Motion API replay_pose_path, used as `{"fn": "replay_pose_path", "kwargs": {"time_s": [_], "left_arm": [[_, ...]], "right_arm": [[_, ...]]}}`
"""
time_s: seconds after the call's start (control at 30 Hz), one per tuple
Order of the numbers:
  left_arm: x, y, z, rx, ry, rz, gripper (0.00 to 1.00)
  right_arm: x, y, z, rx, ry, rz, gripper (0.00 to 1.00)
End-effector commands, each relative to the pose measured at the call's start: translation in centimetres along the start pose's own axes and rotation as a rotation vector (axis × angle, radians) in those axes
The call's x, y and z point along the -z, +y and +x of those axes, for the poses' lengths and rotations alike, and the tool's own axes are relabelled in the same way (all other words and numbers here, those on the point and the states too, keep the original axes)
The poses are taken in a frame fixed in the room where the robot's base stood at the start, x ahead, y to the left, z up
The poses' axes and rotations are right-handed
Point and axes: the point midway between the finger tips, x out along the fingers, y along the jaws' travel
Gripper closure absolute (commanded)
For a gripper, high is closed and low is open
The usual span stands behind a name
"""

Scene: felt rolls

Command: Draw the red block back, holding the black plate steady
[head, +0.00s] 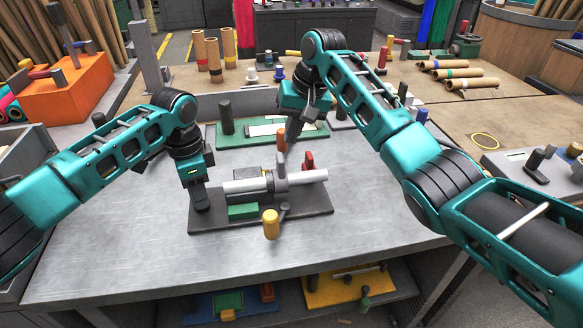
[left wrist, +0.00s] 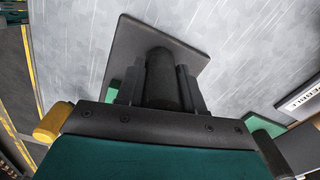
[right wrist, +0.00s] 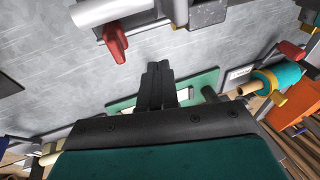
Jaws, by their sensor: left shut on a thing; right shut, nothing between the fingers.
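The black plate (head: 310,213) lies on the metal table and carries a clamp fixture with a white roll (head: 310,177). My left gripper (head: 200,196) is shut on the black post (left wrist: 162,80) at the plate's left end; a bare part of the plate (left wrist: 138,42) shows in the left wrist view. The red block (head: 308,160) stands behind the white roll, right of the grey clamp. It also shows in the right wrist view (right wrist: 116,42). My right gripper (head: 293,132) is shut and empty above the table, behind the fixture and apart from the red block.
An orange handle (head: 282,140), a yellow knob (head: 271,222) and a green block (head: 243,211) belong to the fixture area. A green plate (head: 228,140) with a black post lies behind. Bare table is free at the front and right.

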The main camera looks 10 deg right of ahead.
Motion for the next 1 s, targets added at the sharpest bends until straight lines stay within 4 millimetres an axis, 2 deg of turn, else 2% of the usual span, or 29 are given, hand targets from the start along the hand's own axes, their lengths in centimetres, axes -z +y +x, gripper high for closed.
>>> {"fn": "replay_pose_path", "kwargs": {"time_s": [0.07,0.33,0.5,0.83,1.0], "left_arm": [[-0.17,0.08,0.35,-0.003,-0.006,-0.001,0.59],[-0.08,0.02,0.14,-0.001,-0.003,0.000,0.33],[-0.04,0.01,0.07,0.000,-0.001,0.000,0.33],[-0.01,0.00,0.01,0.000,0.000,0.000,0.02],[0.00,0.00,0.00,0.000,0.000,0.000,0.00]], "right_arm": [[-0.01,0.04,0.06,0.000,0.000,0.000,1.00],[-0.01,0.05,0.05,0.000,0.000,0.000,1.00],[-0.01,0.05,0.04,0.000,0.000,0.000,1.00],[-0.01,0.05,0.03,0.000,0.000,0.000,1.00],[-0.01,0.05,0.03,0.000,0.000,0.000,1.00]]}}
